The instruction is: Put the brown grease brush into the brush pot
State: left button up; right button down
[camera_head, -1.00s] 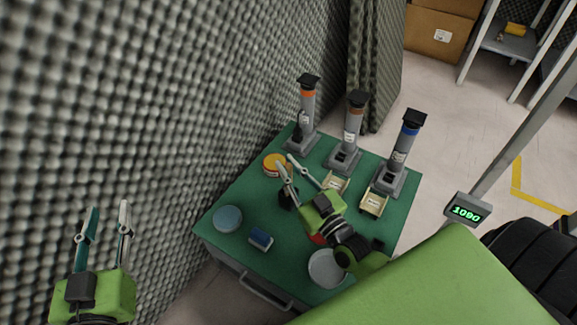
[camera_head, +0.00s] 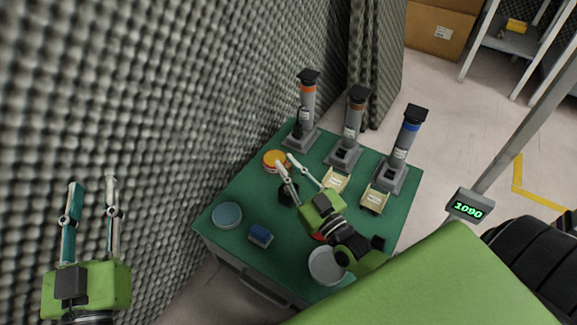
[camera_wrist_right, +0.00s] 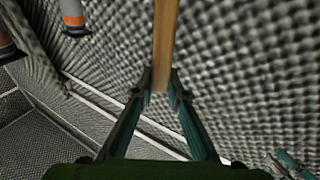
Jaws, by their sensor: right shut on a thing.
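My right gripper (camera_head: 284,159) is over the left part of the green table top. In the right wrist view (camera_wrist_right: 160,88) its fingers are shut on a flat tan-brown strip, which looks like the handle of the brown grease brush (camera_wrist_right: 165,40). The brush's head is not visible there, and I cannot make the brush out in the head view. A small dark thing (camera_head: 287,194), possibly the brush pot, stands on the table just below the right gripper, partly hidden by it. My left gripper (camera_head: 92,184) is open and empty, left of the table beside the foam wall.
Several grey columns with coloured bands, such as the blue-banded one (camera_head: 401,152), stand along the table's far edge. An orange-topped tin (camera_head: 275,160), wooden boxes (camera_head: 374,200), a blue block (camera_head: 260,235) and round lids (camera_head: 227,215) lie around. The foam wall (camera_head: 170,110) borders the left.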

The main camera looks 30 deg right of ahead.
jog(key=c, duration=1.9)
grip_release()
jog(key=s, duration=0.4)
jog(key=s+d+f, duration=0.1)
jog(key=s, duration=0.3)
jog(key=s+f, duration=0.1)
jog(key=s, duration=0.2)
jog(key=shift+s+d, duration=0.15)
jog(key=shift+s, duration=0.25)
